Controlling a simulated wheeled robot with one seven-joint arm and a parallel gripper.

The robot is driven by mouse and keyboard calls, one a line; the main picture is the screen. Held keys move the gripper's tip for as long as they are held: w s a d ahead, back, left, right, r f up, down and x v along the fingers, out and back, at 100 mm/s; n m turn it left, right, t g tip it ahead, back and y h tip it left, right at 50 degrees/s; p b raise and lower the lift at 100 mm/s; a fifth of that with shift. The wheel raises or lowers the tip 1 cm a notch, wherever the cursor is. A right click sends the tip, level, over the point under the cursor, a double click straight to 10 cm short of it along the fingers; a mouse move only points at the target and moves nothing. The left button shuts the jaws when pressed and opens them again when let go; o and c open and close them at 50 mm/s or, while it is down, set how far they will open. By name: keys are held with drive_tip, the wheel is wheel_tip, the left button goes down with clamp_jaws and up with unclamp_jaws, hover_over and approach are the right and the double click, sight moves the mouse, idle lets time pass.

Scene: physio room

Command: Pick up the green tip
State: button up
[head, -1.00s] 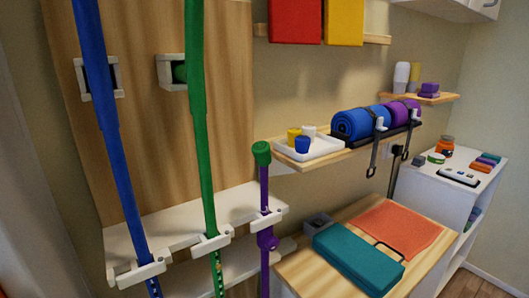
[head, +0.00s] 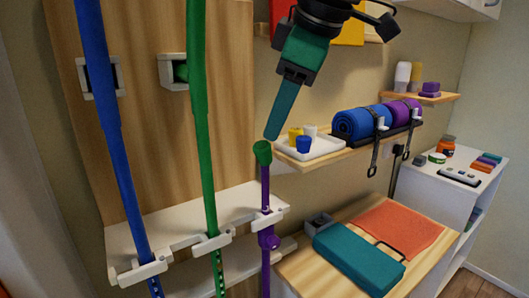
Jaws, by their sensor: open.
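The green tip (head: 262,153) is a rounded cap on top of a short purple pole (head: 265,195), which stands upright in a white bracket at the shelf edge. My gripper (head: 271,135) comes down from the top of the head view, with its teal fingers pointing down and slightly left. The fingertips appear just above and to the right of the green tip. A small gap seems to separate them, though depth is hard to judge. The gripper is open and holds nothing visible. Its fingers overlap from this side, so the space between them is hidden.
A tall green pole (head: 202,150) and blue pole (head: 112,150) stand to the left in brackets. A white tray (head: 333,148) with small cups lies close right, beside rolled mats (head: 358,122). Below is a wooden-topped unit (head: 300,270) with a teal block (head: 358,257).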

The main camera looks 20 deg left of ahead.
sight(266, 144)
drive_tip(key=x, duration=1)
drive_tip(key=shift+w+a, duration=0.1)
drive_tip(key=c, duration=1.2)
wheel_tip(266, 144, up, 10)
